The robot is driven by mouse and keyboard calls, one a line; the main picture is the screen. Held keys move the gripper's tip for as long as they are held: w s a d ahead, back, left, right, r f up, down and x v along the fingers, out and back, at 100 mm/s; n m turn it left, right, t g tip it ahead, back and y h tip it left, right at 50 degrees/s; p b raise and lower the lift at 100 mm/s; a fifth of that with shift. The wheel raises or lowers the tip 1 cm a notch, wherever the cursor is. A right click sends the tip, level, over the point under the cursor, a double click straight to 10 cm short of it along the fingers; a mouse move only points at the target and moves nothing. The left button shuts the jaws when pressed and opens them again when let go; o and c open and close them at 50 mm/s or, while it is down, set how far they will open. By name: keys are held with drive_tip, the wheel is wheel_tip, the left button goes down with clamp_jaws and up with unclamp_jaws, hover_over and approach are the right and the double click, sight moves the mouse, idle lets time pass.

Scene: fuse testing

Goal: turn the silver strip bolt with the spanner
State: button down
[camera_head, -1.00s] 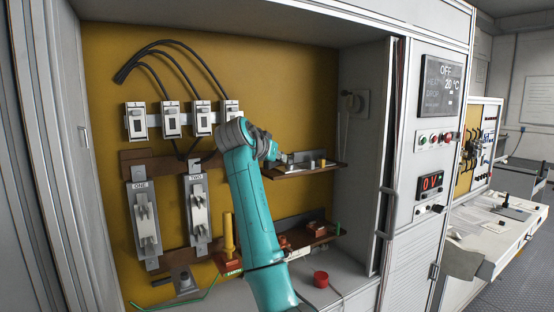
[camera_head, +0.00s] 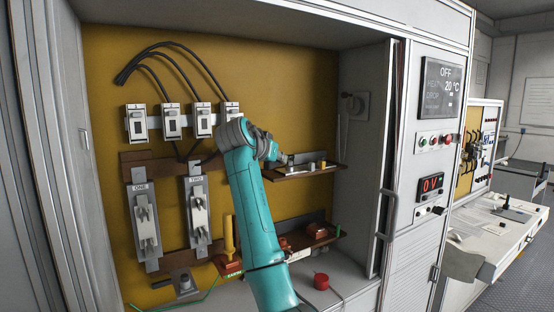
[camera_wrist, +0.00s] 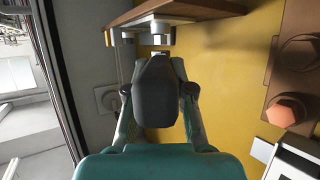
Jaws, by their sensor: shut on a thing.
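In the wrist view my gripper (camera_wrist: 158,112) has its fingers on both sides of a dark grey rounded piece (camera_wrist: 157,90). I cannot tell whether this piece is the spanner, and no spanner shape is clear. In the head view my gripper (camera_head: 283,159) is at the left end of the upper brown shelf, mostly hidden by my teal arm. Silver metal pieces (camera_wrist: 161,32) show at the shelf edge, just beyond the gripper. I cannot tell which is the silver strip bolt. A copper-coloured hex bolt (camera_wrist: 286,110) sits on a brown bar at right.
The upper brown shelf (camera_head: 300,173) and a lower shelf (camera_head: 325,240) stick out from the yellow back panel (camera_head: 290,100). Fuse holders ONE (camera_head: 145,225) and TWO (camera_head: 198,215) are at left. The cabinet's right wall (camera_head: 362,200) is close. A red round thing (camera_head: 321,281) lies below.

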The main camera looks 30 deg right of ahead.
drive_tip(key=shift+r, duration=0.15)
idle(0.4)
drive_tip(key=shift+r, duration=1.4)
